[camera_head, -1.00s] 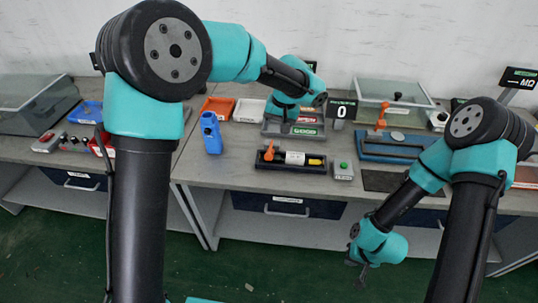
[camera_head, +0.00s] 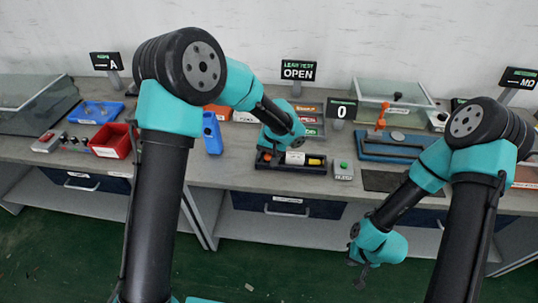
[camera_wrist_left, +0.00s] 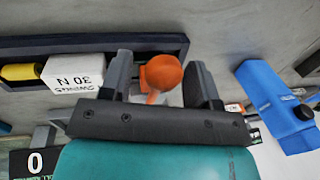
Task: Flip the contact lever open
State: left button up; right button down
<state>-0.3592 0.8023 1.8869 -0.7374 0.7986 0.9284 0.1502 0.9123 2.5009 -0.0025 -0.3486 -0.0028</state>
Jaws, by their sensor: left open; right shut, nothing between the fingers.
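The contact lever's orange knob (camera_wrist_left: 162,72) shows in the left wrist view, with a short orange arm running toward the gripper. It sits at one end of a dark tray (camera_wrist_left: 110,43) that also holds a white block (camera_wrist_left: 76,73) marked 30 N. My left gripper (camera_wrist_left: 158,80) is open, with one finger on each side of the knob; contact cannot be told. In the head view, the tray (camera_head: 290,168) lies at the front of the bench, and my left wrist partly hides the lever. My right gripper (camera_head: 358,277) is shut and empty, low in front of the bench.
A blue bottle-like part (camera_head: 212,133) stands left of the tray. A small box with a green button (camera_head: 343,170) stands right of it. A blue fixture (camera_head: 390,147) lies farther right. A red bin (camera_head: 112,140) and displays stand around; one reads OPEN (camera_head: 298,71).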

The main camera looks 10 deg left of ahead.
pick_arm(q)
jog(key=shift+c, duration=0.4)
grip_shut()
